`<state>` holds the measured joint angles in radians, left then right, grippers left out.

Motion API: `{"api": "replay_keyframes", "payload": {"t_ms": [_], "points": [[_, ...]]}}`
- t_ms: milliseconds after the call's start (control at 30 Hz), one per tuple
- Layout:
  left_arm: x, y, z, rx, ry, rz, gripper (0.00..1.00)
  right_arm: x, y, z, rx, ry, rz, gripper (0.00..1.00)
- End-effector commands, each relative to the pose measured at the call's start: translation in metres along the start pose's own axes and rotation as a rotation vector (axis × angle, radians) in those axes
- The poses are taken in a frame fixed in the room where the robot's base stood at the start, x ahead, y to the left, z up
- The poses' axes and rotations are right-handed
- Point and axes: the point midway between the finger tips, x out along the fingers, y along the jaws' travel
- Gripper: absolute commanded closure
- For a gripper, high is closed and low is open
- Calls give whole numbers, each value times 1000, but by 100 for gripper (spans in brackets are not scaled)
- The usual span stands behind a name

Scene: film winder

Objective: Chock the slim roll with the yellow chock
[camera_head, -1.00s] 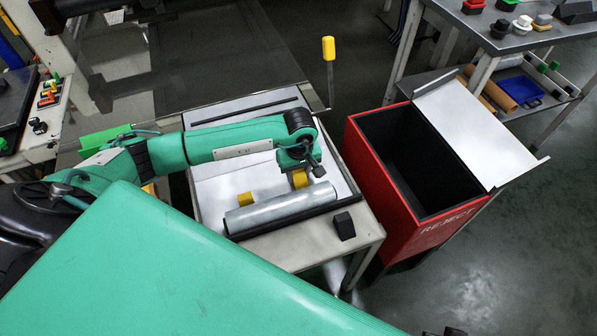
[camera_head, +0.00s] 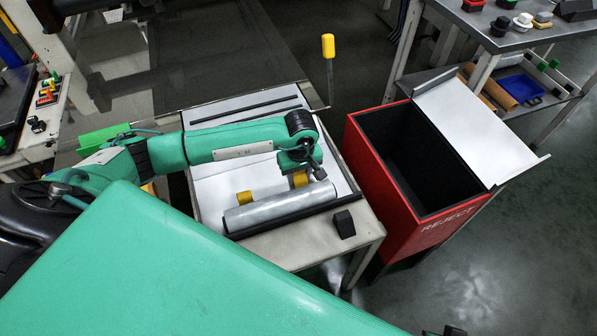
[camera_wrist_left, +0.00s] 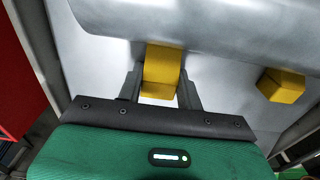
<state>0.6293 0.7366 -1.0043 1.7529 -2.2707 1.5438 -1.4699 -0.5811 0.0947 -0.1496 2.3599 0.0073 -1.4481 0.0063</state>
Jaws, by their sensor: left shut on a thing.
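The slim silver roll (camera_head: 280,209) lies on the pale tray top of the small table, along its black front bar. My left gripper (camera_head: 303,173) is just behind the roll's right part. It is shut on a yellow chock (camera_head: 299,180). In the left wrist view, my left gripper (camera_wrist_left: 160,75) has a finger on each side of the chock (camera_wrist_left: 163,64), whose far end meets the roll's edge (camera_wrist_left: 220,25); firm contact cannot be told. A second yellow chock (camera_head: 244,198) sits behind the roll's left part, apart from my gripper; it also shows in the wrist view (camera_wrist_left: 282,85).
A red reject bin (camera_head: 375,170) with an open top stands right of the table. A black block (camera_head: 344,225) sits on the table's front right corner. A yellow-topped lever (camera_head: 328,48) rises behind. A workbench (camera_head: 470,20) with small parts is at the back right.

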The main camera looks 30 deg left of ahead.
Motion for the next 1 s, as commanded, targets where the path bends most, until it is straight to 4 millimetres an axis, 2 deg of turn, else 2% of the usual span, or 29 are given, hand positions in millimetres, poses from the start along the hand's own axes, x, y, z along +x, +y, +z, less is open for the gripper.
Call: {"api": "replay_keyframes", "payload": {"t_ms": [1000], "points": [[0, 0, 21, 1, 0, 0, 87, -3, 0, -1, 0, 0, 0, 100]]}}
